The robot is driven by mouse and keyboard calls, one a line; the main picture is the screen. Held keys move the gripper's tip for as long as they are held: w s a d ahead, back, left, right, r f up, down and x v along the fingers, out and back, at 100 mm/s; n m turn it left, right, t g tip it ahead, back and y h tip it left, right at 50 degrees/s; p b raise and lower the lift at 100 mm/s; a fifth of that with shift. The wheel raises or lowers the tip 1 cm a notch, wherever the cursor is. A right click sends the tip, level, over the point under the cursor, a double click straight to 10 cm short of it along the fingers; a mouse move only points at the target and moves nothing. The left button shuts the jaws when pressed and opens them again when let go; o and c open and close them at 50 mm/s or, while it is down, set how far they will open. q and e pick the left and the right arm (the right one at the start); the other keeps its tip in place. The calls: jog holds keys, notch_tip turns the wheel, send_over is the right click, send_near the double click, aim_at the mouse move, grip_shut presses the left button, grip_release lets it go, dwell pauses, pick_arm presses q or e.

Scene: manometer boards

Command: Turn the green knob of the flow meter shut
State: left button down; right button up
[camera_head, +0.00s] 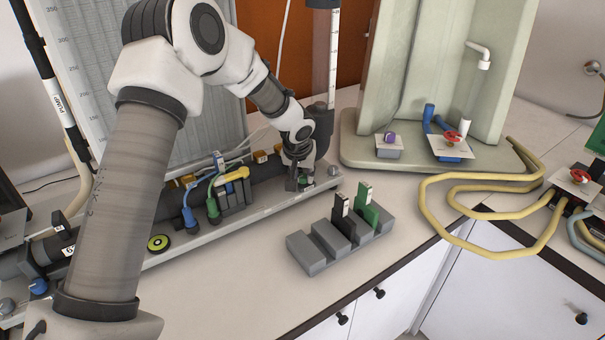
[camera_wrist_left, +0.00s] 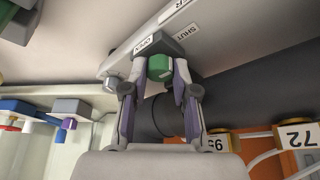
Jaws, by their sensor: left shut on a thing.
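The green knob (camera_wrist_left: 160,67) shows in the left wrist view, on the side of a grey bar with an "OPEN" label (camera_wrist_left: 146,44) and a "SHUT" label (camera_wrist_left: 186,37). My left gripper (camera_wrist_left: 157,75) is shut on it, one finger on each side. In the head view my left gripper (camera_head: 301,180) reaches down to the right end of the grey rail (camera_head: 270,205), and it mostly hides the knob. The marks do not show clearly how far the knob is turned. My right gripper is in neither view.
A grey slotted block (camera_head: 305,254) with a black and a green piece stands in front of the rail. A yellow hose (camera_head: 432,205) lies at the right. Several cables and a dark pipe run along the rail.

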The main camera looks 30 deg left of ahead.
pick_arm(q)
jog(key=shift+w+r, duration=0.15)
jog(key=c, duration=0.9)
grip_release()
jog(key=shift+d, duration=0.1)
